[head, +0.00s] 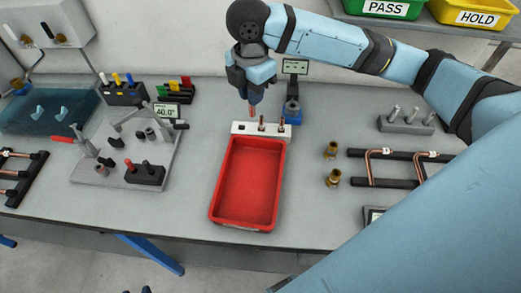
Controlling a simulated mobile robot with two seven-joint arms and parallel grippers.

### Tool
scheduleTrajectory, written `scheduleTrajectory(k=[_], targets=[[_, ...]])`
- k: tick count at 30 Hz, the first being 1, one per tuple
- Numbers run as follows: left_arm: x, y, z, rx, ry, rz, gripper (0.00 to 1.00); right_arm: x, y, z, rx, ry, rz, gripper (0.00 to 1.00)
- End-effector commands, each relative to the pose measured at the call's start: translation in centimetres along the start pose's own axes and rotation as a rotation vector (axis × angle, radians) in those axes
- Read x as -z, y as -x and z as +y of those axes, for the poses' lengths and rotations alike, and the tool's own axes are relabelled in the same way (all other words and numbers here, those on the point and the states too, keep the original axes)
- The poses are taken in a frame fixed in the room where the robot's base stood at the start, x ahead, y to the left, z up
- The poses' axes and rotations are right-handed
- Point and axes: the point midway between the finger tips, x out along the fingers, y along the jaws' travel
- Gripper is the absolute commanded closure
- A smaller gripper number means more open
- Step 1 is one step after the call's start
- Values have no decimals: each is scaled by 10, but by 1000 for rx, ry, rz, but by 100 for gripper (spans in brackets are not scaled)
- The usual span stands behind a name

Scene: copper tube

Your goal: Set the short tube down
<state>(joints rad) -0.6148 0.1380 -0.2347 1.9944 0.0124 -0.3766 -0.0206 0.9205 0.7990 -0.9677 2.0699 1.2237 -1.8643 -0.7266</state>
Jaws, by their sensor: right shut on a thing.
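My right gripper (254,92) points down above the far end of the red tray. It is shut on the short tube, and a little copper (252,111) shows below the fingertips. The tube's lower end is at the left part of a white block (243,129); I cannot tell whether it is in a hole or just above. Two other short copper pieces stand upright in this block, one in the middle (262,122) and one at the right (281,125). My left gripper is not in view.
The empty red tray (248,183) lies in front of the block. A blue-based device (292,112) stands close behind right. Brass fittings (332,150) and a rack with bent copper tubes (395,183) are at right. A clamp fixture (125,165) is at left.

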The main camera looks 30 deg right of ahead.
Motion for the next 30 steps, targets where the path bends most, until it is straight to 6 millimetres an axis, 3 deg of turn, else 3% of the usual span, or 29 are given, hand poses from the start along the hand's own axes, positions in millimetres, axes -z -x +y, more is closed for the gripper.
scheduleTrajectory(k=[5, 8, 22, 30], targets=[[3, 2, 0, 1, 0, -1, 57, 8, 1, -6, -2, 11, 3, 100], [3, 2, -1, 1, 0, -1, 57, 9, -9, -7, 1, 12, 4, 100], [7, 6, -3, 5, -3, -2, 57, 9, -126, -7, 1, 12, 3, 100], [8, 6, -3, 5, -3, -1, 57, 10, -157, -6, -2, 12, 4, 100]])
